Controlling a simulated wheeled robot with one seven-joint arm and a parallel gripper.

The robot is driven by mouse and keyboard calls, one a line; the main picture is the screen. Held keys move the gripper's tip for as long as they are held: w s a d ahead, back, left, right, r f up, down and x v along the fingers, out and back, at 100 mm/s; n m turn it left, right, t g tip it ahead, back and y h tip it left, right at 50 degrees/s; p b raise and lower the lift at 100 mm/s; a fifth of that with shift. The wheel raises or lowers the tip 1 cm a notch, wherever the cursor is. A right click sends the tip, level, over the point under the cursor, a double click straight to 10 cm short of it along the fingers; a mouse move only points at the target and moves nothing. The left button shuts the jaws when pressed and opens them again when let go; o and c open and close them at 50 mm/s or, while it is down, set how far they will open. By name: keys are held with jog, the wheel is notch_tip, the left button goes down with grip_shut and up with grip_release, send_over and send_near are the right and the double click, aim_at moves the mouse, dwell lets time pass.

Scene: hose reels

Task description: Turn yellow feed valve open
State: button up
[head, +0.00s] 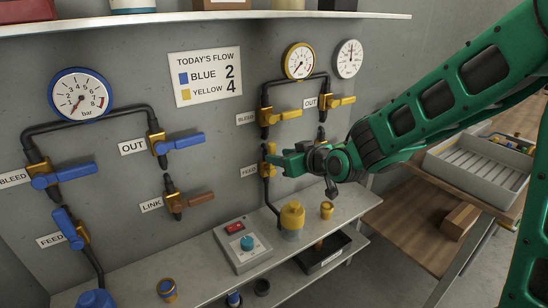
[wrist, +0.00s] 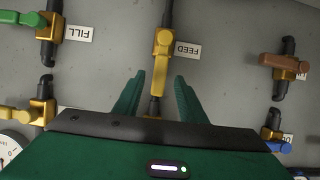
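The yellow feed valve (wrist: 161,62) is at the centre of the wrist view, beside its upside-down FEED label (wrist: 187,50). Its yellow lever appears to run in line with the dark vertical pipe. My gripper (wrist: 158,88) is open, with one green finger on each side of the lever's lower part in the picture and a visible gap on both sides. In the head view the feed valve (head: 269,155) is partly hidden by my gripper (head: 277,160), which reaches it from the right. I cannot tell how deep the fingers reach around the lever.
Yellow bleed (head: 285,115) and out (head: 340,100) valves sit above. In the wrist view, a green-handled FILL valve (wrist: 22,17) is left and a brown-handled link valve (wrist: 282,61) right. Below is a shelf with a yellow bottle (head: 292,216) and a switch box (head: 241,246).

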jog(key=shift+v, duration=2.6)
jog(key=shift+f, duration=0.1)
jog(key=shift+d, duration=0.1)
jog(key=s+d+f+m+g+h, duration=0.2)
jog(key=s+d, duration=0.2)
jog(key=d, duration=0.5)
jog(key=s+d+f+m+g+h, duration=0.1)
jog(key=s+d+m+h, duration=0.2)
jog(key=d, duration=0.5)
jog(key=s+d+f+m+g+h, duration=0.1)
jog(key=s+d+f+g+h, duration=0.1)
jog(key=s+d, duration=0.5)
jog(key=s+d+m+g, duration=0.3)
jog(key=s+d, duration=0.2)
jog(key=s, duration=0.5)
jog(key=s+d+m+g, duration=0.3)
jog(key=s+d+m, duration=0.1)
jog(key=s, duration=0.7)
jog(key=shift+d, duration=0.7)
